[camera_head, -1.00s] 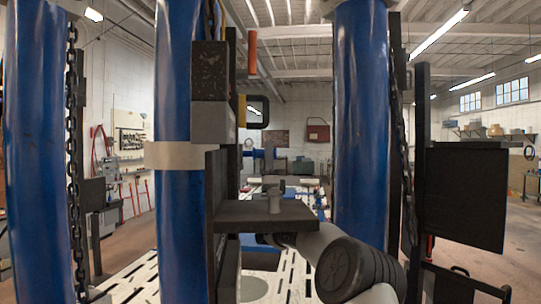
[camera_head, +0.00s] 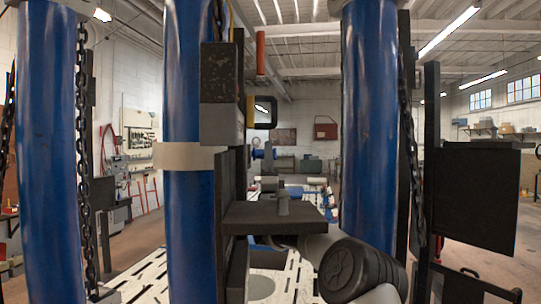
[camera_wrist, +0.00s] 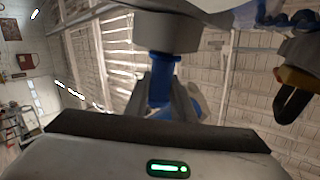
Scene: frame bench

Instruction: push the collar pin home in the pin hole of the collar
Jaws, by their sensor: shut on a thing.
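In the wrist view my gripper (camera_wrist: 162,88) is shut on a blue pin (camera_wrist: 160,92), which stands between two grey fingers. The pin's far end meets or lies just before a grey cylindrical part (camera_wrist: 166,32); I cannot tell how deep it sits. In the head view a cream collar (camera_head: 188,156) wraps the blue post (camera_head: 190,215). Its pin hole does not show. My gripper and the pin are not clearly visible there, behind or below the dark shelf.
More blue posts (camera_head: 368,120) with chains (camera_head: 84,150) stand at both sides. A dark panel (camera_head: 475,195) is at right.

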